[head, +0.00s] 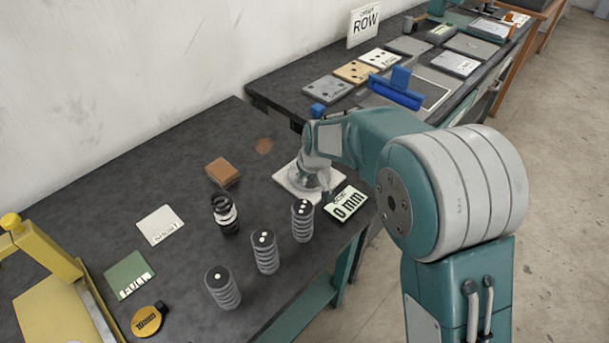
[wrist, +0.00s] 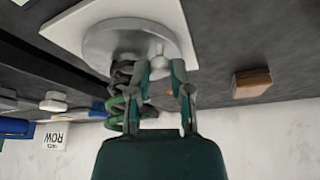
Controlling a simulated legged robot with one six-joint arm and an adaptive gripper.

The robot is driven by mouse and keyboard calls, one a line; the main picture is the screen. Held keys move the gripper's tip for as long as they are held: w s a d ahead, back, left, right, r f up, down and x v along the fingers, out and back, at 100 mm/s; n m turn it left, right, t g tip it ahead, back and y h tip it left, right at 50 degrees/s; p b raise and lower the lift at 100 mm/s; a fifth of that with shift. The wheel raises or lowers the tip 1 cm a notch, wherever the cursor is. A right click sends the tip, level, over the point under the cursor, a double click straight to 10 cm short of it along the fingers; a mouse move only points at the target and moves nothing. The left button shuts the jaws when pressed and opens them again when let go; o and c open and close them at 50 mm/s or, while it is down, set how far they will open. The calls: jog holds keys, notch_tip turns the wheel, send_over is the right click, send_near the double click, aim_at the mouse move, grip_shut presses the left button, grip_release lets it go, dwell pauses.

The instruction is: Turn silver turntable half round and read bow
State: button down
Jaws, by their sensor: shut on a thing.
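The silver turntable (head: 318,183) sits on a white square base near the right edge of the dark table. In the wrist view the silver disc (wrist: 105,45) lies on the white base (wrist: 65,22), with a small pale knob (wrist: 158,50) near its edge. My gripper (wrist: 160,68) is shut on the knob, its fingertips on either side of it. In the head view my gripper (head: 314,163) partly hides the turntable. A coil spring, dark and green (wrist: 122,95), stands on the turntable beside my fingers. Its bow cannot be made out.
Several dotted grey coils and a black spring (head: 225,215) stand to the left, near a brown block (head: 222,172). A yellow frame (head: 45,265) is at far left. A second table holds plates and a ROW sign (head: 365,24).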

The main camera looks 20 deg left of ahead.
jog(key=c, duration=0.5)
grip_release()
jog(key=shift+w, duration=0.15)
jog(key=shift+c, duration=0.2)
jog(key=shift+r, duration=0.1)
jog(key=v, duration=1.1)
jog(key=shift+d+r, duration=0.15)
jog(key=shift+r, duration=0.1)
